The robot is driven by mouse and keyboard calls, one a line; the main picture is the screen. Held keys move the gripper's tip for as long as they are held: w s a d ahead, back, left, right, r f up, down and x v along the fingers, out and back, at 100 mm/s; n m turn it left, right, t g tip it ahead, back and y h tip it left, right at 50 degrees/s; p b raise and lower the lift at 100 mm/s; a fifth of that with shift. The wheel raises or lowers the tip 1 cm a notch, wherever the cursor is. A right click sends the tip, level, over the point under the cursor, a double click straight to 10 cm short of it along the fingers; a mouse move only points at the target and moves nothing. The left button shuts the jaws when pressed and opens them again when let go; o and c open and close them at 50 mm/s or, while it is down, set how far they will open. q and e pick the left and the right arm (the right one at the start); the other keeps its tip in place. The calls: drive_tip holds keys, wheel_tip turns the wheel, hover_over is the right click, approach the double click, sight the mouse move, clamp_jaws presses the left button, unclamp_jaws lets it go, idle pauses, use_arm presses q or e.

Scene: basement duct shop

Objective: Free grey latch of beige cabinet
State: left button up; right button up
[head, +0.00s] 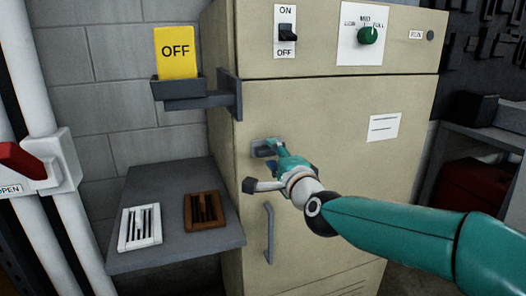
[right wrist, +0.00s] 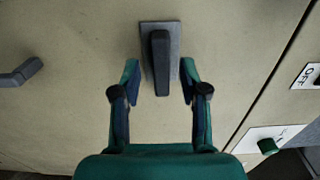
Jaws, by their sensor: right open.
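The beige cabinet (head: 320,110) stands in the middle of the head view, its door closed. Its grey latch (head: 262,151) is on the left part of the door, partly hidden by my right gripper (head: 259,166). In the right wrist view, the latch (right wrist: 160,65) is a dark grey lever on a lighter grey backing plate. My right gripper (right wrist: 160,79) is open, with one finger on each side of the lever's free end. A gap shows between each finger and the lever. My left gripper is not in view.
A grey bar handle (head: 269,232) is below the latch. A grey shelf (head: 175,253) at left carries a white vent (head: 140,227) and a brown vent (head: 202,211). A yellow OFF card (head: 176,52) sits in a bracket holder (head: 179,88). A switch (head: 287,33) and green knob (head: 368,35) are above.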

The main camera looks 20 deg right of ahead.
drive_tip(key=shift+w, duration=1.25)
